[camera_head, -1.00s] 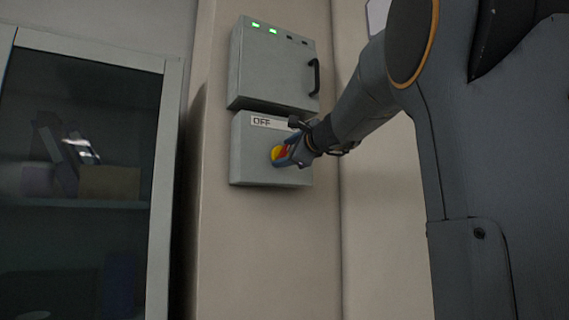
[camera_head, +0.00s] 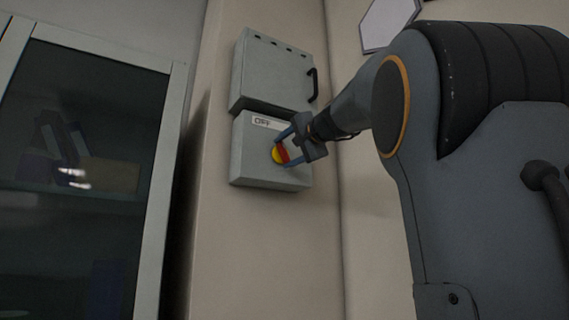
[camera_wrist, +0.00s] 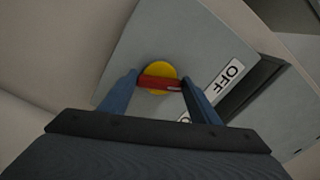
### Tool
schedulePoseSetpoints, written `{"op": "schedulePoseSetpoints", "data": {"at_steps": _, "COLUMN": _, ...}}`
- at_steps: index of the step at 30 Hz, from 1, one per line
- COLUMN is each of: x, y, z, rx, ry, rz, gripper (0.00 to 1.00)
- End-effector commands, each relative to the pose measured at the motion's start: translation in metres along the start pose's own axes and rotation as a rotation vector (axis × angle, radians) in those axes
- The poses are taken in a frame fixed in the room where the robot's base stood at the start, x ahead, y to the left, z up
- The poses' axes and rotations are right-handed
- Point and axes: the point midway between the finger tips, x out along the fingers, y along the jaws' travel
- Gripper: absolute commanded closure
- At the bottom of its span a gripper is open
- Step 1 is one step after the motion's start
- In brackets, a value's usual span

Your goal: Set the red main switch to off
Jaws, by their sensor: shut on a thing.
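The red main switch (camera_head: 284,152) is a red bar handle on a round yellow plate (camera_head: 277,157), on the front of a grey box (camera_head: 250,171) on the wall column. A white label reading OFF (camera_head: 266,123) sits above it. My gripper (camera_head: 288,150) has its blue fingers at the two sides of the red handle and is shut on it. In the wrist view the red handle (camera_wrist: 160,83) lies between the two fingertips, across the yellow plate (camera_wrist: 158,70). The OFF label (camera_wrist: 225,84) is to the right there. A second label is partly hidden by a finger.
A taller grey cabinet (camera_head: 275,75) with a black handle (camera_head: 313,86) is mounted just above the switch box. A glass-door cupboard (camera_head: 85,170) stands at the left. The wall below the box is clear.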

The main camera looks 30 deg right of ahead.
Motion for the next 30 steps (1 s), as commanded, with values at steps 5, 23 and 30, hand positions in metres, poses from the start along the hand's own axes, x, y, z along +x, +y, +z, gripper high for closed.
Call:
{"op": "schedulePoseSetpoints", "data": {"at_steps": 5, "x": 0.0013, "y": 0.0044, "z": 0.0012, "rx": -0.142, "ry": -0.001, "rz": 0.001, "gripper": 0.66}}
{"op": "schedulePoseSetpoints", "data": {"at_steps": 23, "x": 0.0006, "y": 0.0028, "z": 0.0004, "rx": -0.364, "ry": -0.003, "rz": 0.001, "gripper": 0.66}}
{"op": "schedulePoseSetpoints", "data": {"at_steps": 30, "x": 0.0005, "y": 0.0025, "z": 0.0001, "rx": -0.370, "ry": -0.002, "rz": 0.002, "gripper": 0.66}}
